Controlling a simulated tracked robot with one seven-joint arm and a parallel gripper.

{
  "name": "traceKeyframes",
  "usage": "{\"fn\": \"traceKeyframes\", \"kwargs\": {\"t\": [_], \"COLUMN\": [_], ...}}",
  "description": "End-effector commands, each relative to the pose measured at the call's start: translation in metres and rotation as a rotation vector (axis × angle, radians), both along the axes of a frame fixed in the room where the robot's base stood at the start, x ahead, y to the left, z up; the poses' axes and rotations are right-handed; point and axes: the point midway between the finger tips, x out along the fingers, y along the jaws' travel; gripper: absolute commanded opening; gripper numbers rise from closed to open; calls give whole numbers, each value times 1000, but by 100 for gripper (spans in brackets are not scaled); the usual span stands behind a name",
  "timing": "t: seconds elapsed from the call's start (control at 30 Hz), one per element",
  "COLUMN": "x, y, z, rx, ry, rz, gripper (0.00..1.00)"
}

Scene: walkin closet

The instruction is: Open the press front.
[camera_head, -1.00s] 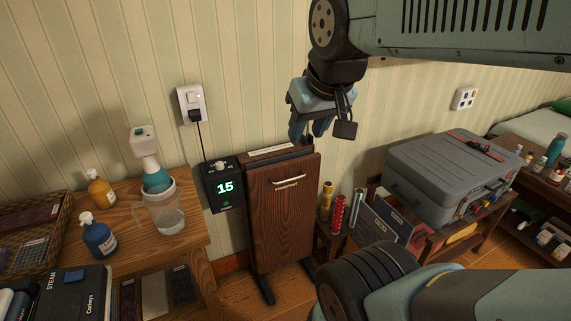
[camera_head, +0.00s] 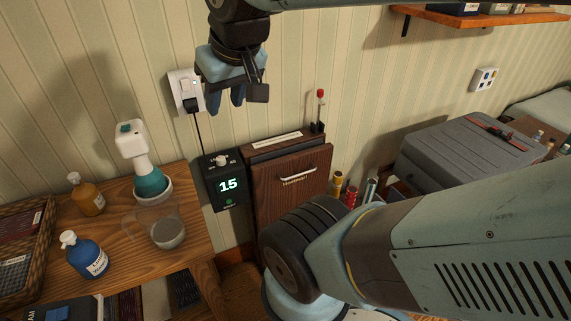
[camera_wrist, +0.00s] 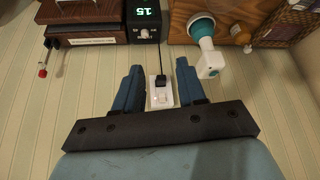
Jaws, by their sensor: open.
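The press is a dark wooden cabinet against the wall, and its front (camera_head: 290,190) carries a light metal handle (camera_head: 298,174) near the top. The front looks closed, and its lower part is hidden behind my arm. The press top also shows at the upper left of the wrist view (camera_wrist: 85,35). My gripper (camera_head: 237,98) is up by the wall, left of the press and above it, near the wall outlet. In the wrist view its two blue fingers (camera_wrist: 160,88) are apart with nothing held between them, and the outlet shows behind the gap.
A black control box (camera_head: 225,183) reading 15 is beside the press, its cord running to the wall outlet (camera_head: 186,92). A wooden table (camera_head: 120,262) at left holds bottles, a jug and a white-and-teal steamer. A grey case (camera_head: 455,155) stands at right.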

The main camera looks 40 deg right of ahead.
Motion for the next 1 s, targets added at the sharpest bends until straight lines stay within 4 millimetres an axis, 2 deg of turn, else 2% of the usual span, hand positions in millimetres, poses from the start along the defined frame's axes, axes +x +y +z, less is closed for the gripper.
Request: {"fn": "traceKeyframes", "kwargs": {"t": [0.27,0.37,0.47,0.77,1.0], "x": [3,10,22,63,87], "y": [-1,-5,4,-31,-69], "z": [-1,-5,-14,-51,-88], "rx": [-1,-1,-1,58,162], "ry": [12,46,105,306,440], "rz": [-3,-13,-22,-54,-71], "gripper": [40,40,40,40,40]}}
